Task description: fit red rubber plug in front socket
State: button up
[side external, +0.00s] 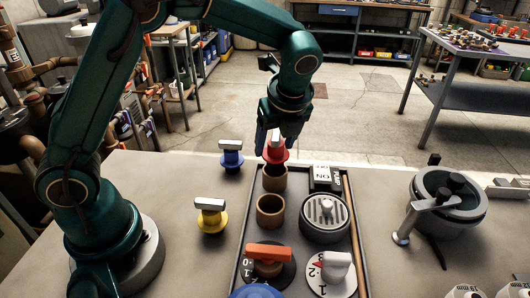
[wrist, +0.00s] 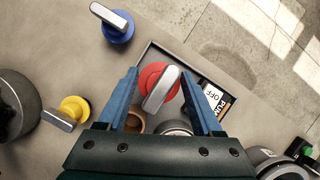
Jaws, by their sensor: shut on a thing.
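The red rubber plug (side external: 275,154) has a pale bar handle and is held by my gripper (side external: 276,140). In the wrist view the plug (wrist: 152,74) lies between the two blue fingers of my gripper (wrist: 160,76), its bar slanted. In the side view the plug's lower end is at the mouth of the farther brown ring socket (side external: 273,180). I cannot tell whether it is inside or just above. The nearer brown socket (side external: 270,212) is empty. In the wrist view a brown socket (wrist: 134,122) shows partly beside the plug, cut off by my gripper.
A blue plug (side external: 231,158) and a yellow plug (side external: 211,218) stand left of the dark tray (side external: 247,212). The tray also holds a round grated drain (side external: 325,222), a switch box (side external: 322,177) and knobs. A grey pot-like device (side external: 448,200) stands right.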

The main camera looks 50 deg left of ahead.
aim_at(275, 157)
dwell(0.3)
jog(key=shift+f, duration=1.55)
jog(key=shift+f, duration=0.35)
jog(key=o, duration=1.4)
jog(key=shift+r, duration=0.1)
jog(key=shift+r, duration=2.45)
jog(key=shift+r, duration=0.1)
